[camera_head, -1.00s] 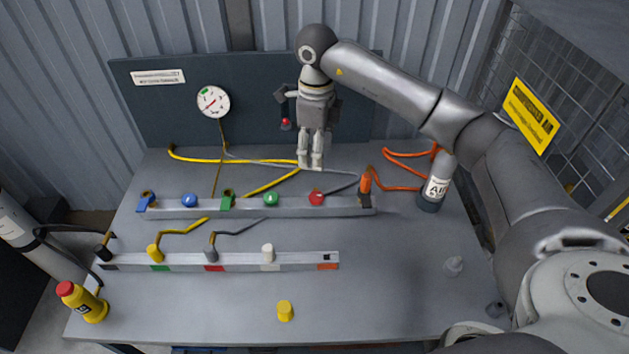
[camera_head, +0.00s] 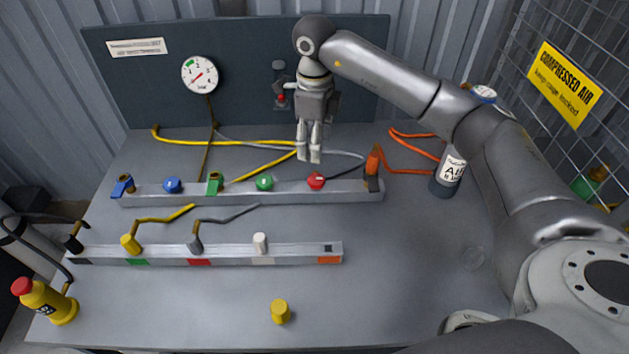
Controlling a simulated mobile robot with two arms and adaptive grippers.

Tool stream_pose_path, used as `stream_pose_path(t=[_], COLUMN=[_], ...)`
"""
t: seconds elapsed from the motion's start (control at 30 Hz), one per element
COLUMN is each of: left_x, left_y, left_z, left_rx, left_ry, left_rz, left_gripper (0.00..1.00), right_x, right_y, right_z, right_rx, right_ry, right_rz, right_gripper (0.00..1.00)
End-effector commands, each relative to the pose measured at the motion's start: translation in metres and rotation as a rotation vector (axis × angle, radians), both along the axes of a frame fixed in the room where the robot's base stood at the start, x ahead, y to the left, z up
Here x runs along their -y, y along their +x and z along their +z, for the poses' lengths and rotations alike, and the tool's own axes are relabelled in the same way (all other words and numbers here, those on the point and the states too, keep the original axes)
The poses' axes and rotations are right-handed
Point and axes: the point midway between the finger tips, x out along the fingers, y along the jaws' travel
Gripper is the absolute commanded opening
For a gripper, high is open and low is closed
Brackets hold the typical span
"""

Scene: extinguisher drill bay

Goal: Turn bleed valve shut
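The rear rail (camera_head: 340,192) on the table carries a blue lever (camera_head: 122,186), a blue knob (camera_head: 172,185), a green lever (camera_head: 214,184), a green knob (camera_head: 264,183) and a red knob (camera_head: 316,181). I cannot tell from markings which is the bleed valve. A small red-tipped fitting (camera_head: 281,98) is on the back panel, left of my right gripper. My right gripper (camera_head: 309,158) points down behind the red knob, apart from it. Its fingers look close together and hold nothing visible. My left gripper is not in view.
A front rail (camera_head: 290,250) carries hose plugs and a white cap. A yellow cap (camera_head: 281,311) stands near the front edge. Hoses and a gauge (camera_head: 199,74) lie behind. The front right tabletop is mostly clear.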

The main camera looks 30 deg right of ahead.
Motion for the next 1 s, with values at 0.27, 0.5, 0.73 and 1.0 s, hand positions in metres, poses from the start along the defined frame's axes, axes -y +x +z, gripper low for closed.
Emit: stream_pose_path(t=[0.27,0.5,0.73,1.0], left_x=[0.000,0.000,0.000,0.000], left_y=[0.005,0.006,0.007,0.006], left_z=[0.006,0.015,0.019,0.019], left_rx=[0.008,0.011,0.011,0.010], left_ry=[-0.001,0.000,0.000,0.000], left_rz=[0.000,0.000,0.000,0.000], left_gripper=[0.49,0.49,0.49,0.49], right_x=[0.000,0.000,-0.001,0.000], right_y=[-0.001,-0.001,0.000,0.000], right_z=[-0.030,-0.075,-0.103,-0.109], right_rx=[-0.006,-0.005,-0.001,0.001], right_ry=[0.000,0.001,0.001,-0.001], right_rz=[0.001,0.000,0.000,0.000], right_gripper=[0.58,0.58,0.58,0.58])
